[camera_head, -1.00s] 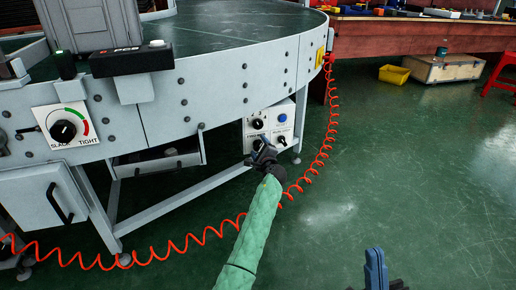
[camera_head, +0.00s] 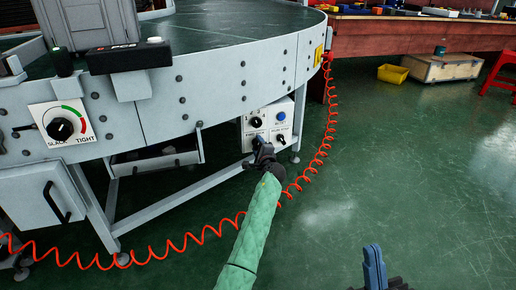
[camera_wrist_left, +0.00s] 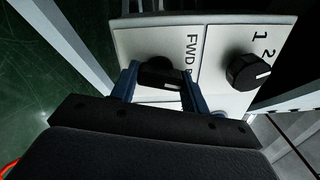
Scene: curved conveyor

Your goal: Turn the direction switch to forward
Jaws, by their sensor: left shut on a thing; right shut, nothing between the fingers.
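The grey control panel (camera_head: 270,133) hangs below the curved conveyor. In the left wrist view the direction switch (camera_wrist_left: 160,72) is a black knob on the panel (camera_wrist_left: 145,32), next to the letters FWD; the rest of its lettering is partly hidden. My left gripper (camera_head: 262,147) is at the panel's lower left. Its blue fingers (camera_wrist_left: 157,82) are shut on the switch, one on each side. A pale mark shows on the knob, but I cannot tell its exact setting. My right gripper (camera_head: 375,268) is shut and empty, low at the right, away from the panel.
A second black knob (camera_wrist_left: 248,72) marked 1 and 2 sits beside the switch. A blue button (camera_head: 281,116) is on the panel's upper right. A coiled red cable (camera_head: 325,130) hangs close right of the panel.

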